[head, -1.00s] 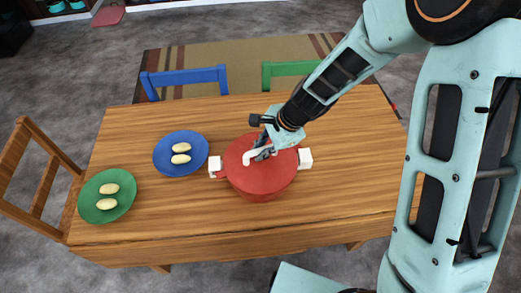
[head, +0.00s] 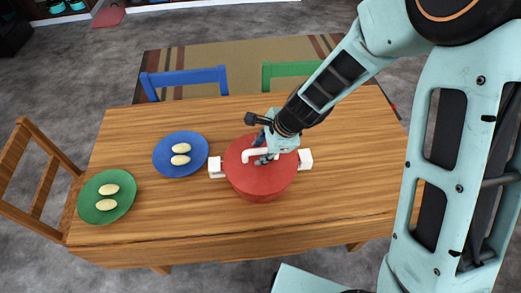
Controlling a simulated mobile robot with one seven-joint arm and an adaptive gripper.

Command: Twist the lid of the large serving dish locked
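The large serving dish is a round red pot with white side handles (head: 216,168) on the wooden table. Its red lid (head: 262,180) lies flat on top, with a white bar handle (head: 250,155) across it. The handle runs nearly level across the picture, roughly in line with the dish's side handles. My gripper (head: 264,151) reaches down from the upper right, with its dark fingers on both sides of the lid handle, and appears shut on it. The gripper body hides the handle's right part, and the finger contact is small in view.
A blue plate (head: 168,168) with two pale oval pieces is left of the dish. A green plate (head: 92,213) with two more is at the far left. The table (head: 350,190) is bare to the right. Blue (head: 185,77) and green (head: 292,68) chairs stand behind, a wooden chair (head: 38,190) left.

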